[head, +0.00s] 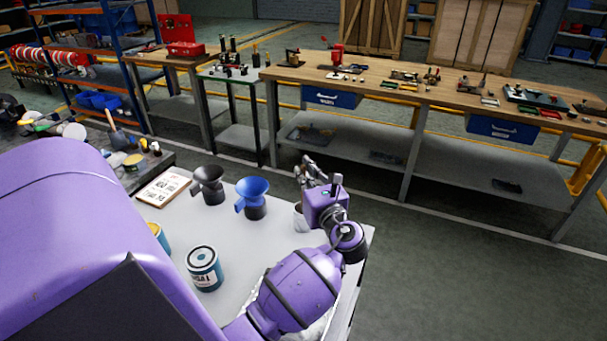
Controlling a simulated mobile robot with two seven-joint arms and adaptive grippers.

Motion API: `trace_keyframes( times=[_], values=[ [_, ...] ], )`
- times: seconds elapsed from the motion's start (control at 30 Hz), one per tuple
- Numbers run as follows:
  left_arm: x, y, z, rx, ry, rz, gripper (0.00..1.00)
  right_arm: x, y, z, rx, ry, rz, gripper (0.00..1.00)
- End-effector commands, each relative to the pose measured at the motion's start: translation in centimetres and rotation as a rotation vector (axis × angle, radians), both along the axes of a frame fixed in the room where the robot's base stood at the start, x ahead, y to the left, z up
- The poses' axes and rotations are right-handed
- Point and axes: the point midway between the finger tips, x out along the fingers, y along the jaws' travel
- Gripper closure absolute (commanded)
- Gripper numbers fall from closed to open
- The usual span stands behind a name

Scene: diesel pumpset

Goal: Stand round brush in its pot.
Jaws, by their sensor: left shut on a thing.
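My left gripper (307,172) is over the far right part of the pale table. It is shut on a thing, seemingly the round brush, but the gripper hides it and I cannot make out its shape. A light grey pot (299,220) stands on the table just below and left of the gripper, partly covered by my purple wrist. I cannot tell whether anything in the grip touches the pot. My right gripper is not in view.
A cluttered dark bench adjoins at left. A long wooden workbench (385,82) stands beyond open floor.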

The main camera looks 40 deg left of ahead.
Motion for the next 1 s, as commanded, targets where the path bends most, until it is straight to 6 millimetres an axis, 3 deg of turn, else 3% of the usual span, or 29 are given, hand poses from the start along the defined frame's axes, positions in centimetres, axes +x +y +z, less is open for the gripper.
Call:
trace_keyframes(
  times=[0.13,0.17,0.3,0.53,0.67,1.0],
  values=[
    [-0.02,-0.01,-0.09,0.000,0.001,0.000,1.00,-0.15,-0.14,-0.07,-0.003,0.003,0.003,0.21],
    [-0.02,-0.01,-0.09,0.000,0.001,0.000,0.86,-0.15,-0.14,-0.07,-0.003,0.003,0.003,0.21],
    [-0.01,0.00,-0.10,0.000,0.002,0.000,0.68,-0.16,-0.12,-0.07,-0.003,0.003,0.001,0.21],
    [-0.02,0.00,-0.10,0.000,0.002,0.000,0.67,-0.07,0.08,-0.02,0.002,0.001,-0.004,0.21],
    [-0.02,0.00,-0.10,0.000,0.002,0.000,0.53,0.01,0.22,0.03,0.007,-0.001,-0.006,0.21],
    [-0.01,0.00,0.12,0.000,0.001,0.000,0.53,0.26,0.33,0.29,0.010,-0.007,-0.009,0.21]
  ],
)
